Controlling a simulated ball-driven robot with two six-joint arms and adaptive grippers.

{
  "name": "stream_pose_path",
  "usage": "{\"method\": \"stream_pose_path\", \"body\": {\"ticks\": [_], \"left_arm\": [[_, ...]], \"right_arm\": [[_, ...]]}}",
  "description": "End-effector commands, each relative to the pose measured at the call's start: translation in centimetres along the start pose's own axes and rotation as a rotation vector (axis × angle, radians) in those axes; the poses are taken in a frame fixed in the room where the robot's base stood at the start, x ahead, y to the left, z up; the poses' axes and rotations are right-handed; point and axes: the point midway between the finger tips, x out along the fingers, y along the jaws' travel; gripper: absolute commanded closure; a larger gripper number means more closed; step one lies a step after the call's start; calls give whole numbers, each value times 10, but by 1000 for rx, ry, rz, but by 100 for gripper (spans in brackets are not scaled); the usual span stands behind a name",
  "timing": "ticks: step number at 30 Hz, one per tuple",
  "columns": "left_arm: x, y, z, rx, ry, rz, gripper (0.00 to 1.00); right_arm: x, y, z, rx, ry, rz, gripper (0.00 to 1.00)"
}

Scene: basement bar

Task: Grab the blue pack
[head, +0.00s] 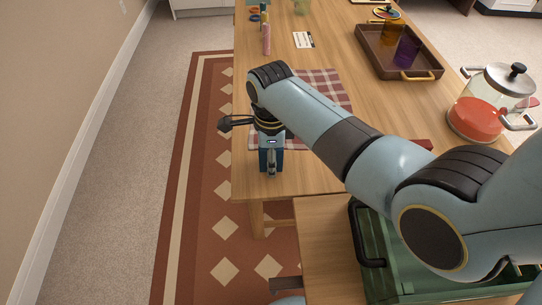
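A small dark blue shape, which looks like the blue pack (264,159), is at the near left edge of the wooden table (310,182), just below the checked cloth. My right arm reaches in from the right across the table. Its gripper (271,168) points down right at the blue pack, overlapping it in the view and hiding part of it. I cannot tell whether the fingers are closed on the pack or only in front of it. My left gripper is not in view.
A red-and-white checked cloth (326,83) lies under my arm. A brown tray (372,62) with purple and amber cups stands at the back right. A glass jug of red liquid (476,117) is at the right. A green crate (376,284) sits in front, partly hidden by my arm.

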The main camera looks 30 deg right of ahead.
Motion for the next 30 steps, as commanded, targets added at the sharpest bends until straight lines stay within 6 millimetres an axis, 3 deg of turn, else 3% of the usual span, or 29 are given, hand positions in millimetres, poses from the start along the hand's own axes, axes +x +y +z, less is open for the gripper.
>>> {"method": "stream_pose_path", "body": {"ticks": [3, 15, 25, 30], "left_arm": [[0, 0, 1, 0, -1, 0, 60], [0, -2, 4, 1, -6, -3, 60], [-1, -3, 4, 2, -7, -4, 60], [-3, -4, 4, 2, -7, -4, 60]], "right_arm": [[0, 0, 0, 0, 0, 0, 51], [-1, 0, 0, 0, 0, 0, 100], [-3, 0, 0, 0, -1, 0, 100], [-17, 0, 1, 0, -2, -2, 100]]}}
